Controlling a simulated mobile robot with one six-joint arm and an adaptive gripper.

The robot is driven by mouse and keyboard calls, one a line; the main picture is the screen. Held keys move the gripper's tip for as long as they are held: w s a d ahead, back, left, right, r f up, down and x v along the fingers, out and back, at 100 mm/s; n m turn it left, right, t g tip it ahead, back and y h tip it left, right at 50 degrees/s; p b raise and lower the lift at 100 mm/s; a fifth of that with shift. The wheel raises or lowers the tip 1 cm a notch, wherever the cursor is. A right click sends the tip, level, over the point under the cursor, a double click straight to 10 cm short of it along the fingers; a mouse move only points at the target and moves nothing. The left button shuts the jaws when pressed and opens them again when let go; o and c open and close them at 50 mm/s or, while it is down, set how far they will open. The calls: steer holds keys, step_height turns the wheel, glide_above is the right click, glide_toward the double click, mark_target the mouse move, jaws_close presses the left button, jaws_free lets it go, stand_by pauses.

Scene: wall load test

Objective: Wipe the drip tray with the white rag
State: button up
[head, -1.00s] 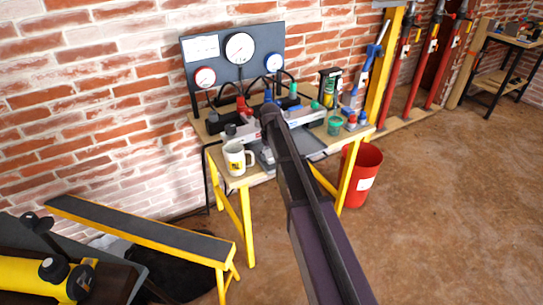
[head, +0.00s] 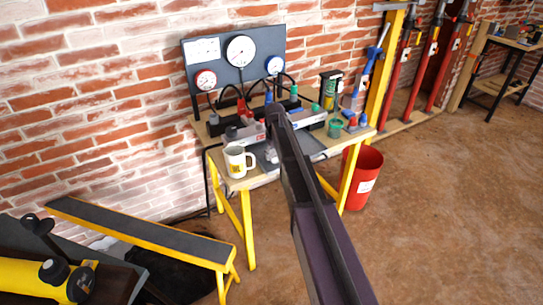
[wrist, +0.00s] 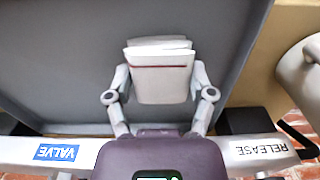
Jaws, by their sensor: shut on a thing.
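The white rag (wrist: 162,62) is a folded pad with a thin red stripe, in the middle of the wrist view. My gripper (wrist: 160,82) is shut on it, one finger on each side. The drip tray (wrist: 60,60) is a flat dark grey surface with a raised rim, and the rag is over it. I cannot tell whether the rag touches the tray. In the head view the tray (head: 322,146) shows on the workbench, partly behind my arm. The rag is not clear there.
A gauge panel (head: 222,62) with hoses rises behind. A light beam marked VALVE and RELEASE (wrist: 262,150) lies along the tray. A green cup (head: 335,129) and small bottles stand at the right.

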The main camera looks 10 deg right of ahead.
steer(key=shift+w+d, duration=0.25)
steer(key=shift+d, duration=0.5)
steer(key=shift+f, duration=0.1)
steer(key=shift+s+a, duration=0.15)
steer(key=shift+a, duration=0.05)
steer(key=shift+s+a, duration=0.25)
steer(key=shift+a, duration=0.55)
steer(key=shift+s+a, duration=0.2)
steer(key=shift+a, duration=0.55)
steer(key=shift+r+p, duration=3.05)
steer(key=shift+r, duration=0.05)
